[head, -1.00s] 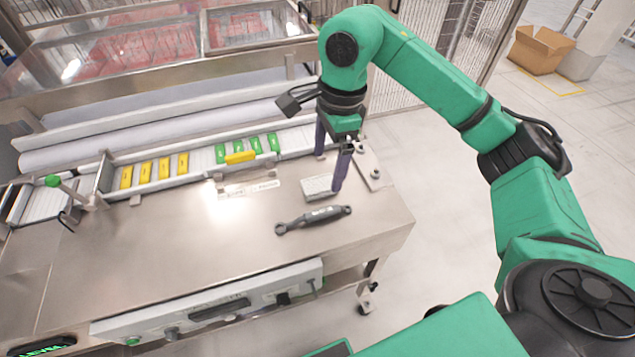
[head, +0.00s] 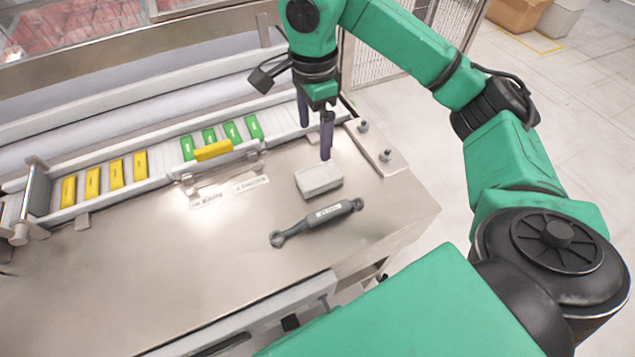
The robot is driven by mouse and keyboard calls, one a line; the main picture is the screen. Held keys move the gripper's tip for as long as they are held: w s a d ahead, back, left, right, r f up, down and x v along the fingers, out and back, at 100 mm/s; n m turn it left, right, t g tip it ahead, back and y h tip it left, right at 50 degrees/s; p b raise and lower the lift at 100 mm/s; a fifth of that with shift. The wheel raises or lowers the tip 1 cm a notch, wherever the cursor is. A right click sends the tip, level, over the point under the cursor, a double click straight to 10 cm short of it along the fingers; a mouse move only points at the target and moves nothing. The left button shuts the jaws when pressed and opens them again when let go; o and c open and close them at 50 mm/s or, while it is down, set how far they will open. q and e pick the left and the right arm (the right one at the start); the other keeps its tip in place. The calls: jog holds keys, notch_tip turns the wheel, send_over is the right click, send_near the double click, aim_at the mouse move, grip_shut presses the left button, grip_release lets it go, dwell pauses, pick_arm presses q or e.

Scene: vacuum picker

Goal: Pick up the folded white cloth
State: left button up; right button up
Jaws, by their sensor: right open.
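The folded white cloth (head: 319,179) lies flat on the steel table top (head: 240,260) as a small pale block, fully in sight in the head view. My right gripper (head: 315,142) points down just behind the cloth, with its two dark fingers apart and nothing between them. The nearer fingertip shows close to the cloth's far edge; I cannot tell whether it touches. My left gripper is not in view.
A grey-black wrench-like tool (head: 318,221) lies just in front of the cloth. A conveyor (head: 160,170) with yellow and green packs runs behind. A metal plate with knobs (head: 373,150) sits to the right. The table's left front is clear.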

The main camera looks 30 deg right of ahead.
notch_tip(320, 180, down, 14)
jog(key=p, duration=0.4)
jog(key=shift+w+p, duration=0.15)
jog(key=shift+p, duration=0.15)
jog(key=c, duration=1.1)
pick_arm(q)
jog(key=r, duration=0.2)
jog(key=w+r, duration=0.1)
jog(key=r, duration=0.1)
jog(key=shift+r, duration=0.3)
pick_arm(e)
jog(key=shift+r, duration=0.1)
notch_tip(320, 180, up, 13)
jog(key=b, duration=0.3)
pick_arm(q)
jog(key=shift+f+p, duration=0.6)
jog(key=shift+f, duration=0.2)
pick_arm(e)
notch_tip(320, 180, up, 7)
send_over(314, 176)
